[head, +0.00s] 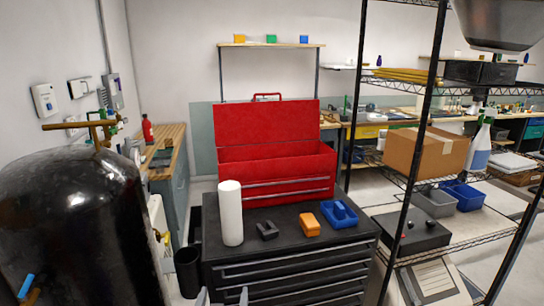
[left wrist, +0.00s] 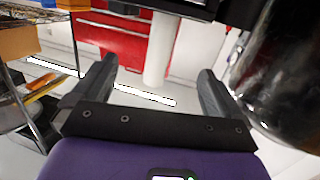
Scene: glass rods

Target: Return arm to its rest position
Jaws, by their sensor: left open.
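My left gripper (head: 223,297) shows only as two grey fingertips at the bottom edge of the head view, in front of the black tool cabinet (head: 290,240). In the left wrist view the left gripper (left wrist: 157,76) is open. Its two dark fingers stand wide apart with nothing between them, and it touches nothing that I can see. The rest of the left arm is out of the head view. My right gripper does not show in either view.
A white cylinder (head: 230,213), black, orange and blue items and a red toolbox (head: 268,130) stand on the cabinet. A large black tank (head: 75,230) is close at left. A wire shelf with a cardboard box (head: 425,152) is at right.

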